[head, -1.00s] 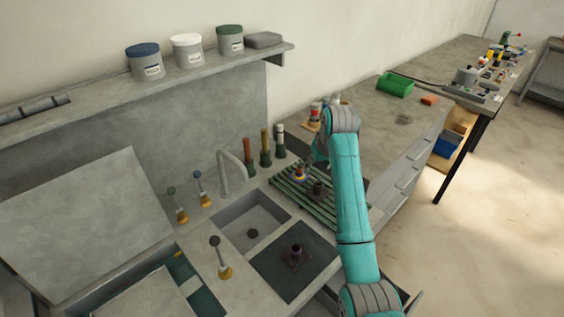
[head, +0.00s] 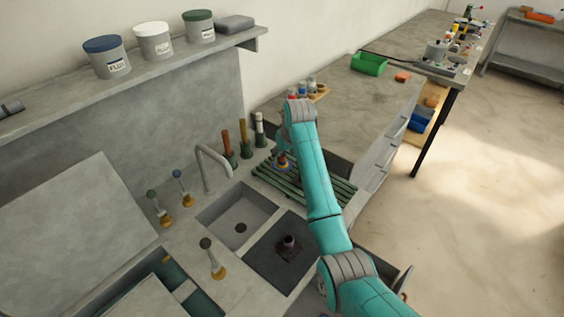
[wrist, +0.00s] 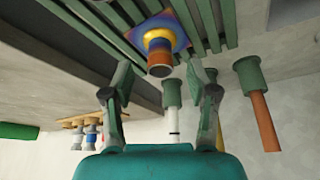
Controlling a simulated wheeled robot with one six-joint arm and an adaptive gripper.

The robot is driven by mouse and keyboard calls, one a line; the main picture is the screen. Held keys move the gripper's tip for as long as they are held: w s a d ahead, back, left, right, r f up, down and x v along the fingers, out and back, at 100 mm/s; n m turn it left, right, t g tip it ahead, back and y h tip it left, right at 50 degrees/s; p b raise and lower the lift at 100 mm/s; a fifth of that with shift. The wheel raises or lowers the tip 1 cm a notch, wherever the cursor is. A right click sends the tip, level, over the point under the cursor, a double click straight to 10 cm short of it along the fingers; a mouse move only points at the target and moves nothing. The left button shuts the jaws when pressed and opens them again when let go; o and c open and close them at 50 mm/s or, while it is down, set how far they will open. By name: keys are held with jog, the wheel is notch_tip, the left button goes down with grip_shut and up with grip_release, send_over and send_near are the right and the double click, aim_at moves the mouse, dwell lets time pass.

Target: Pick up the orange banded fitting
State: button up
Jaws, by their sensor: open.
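The orange banded fitting (wrist: 160,54) stands on the green slatted rack (wrist: 216,22). It has a square blue-purple base, a yellow ring and an orange-brown band below a dark end. In the head view the fitting (head: 283,160) shows small beside my arm, on the left part of the rack (head: 338,192). My gripper (wrist: 159,72) is open in the wrist view, one finger to each side of the fitting's end in the picture, with visible gaps and nothing held. In the head view my arm hides most of the gripper and part of the rack.
Several green-based holders with upright handles (head: 228,148) stand close behind the rack. A tap (head: 208,165) and sink (head: 238,215) lie left. A dark fitting (head: 288,246) sits on a dark plate. A wooden stand with small bottles (head: 312,88) and a green bin (head: 369,64) are further back.

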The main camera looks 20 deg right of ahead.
aim_at(283, 156)
jog(key=shift+x, duration=1.75)
grip_shut()
jog(key=shift+r, duration=0.1)
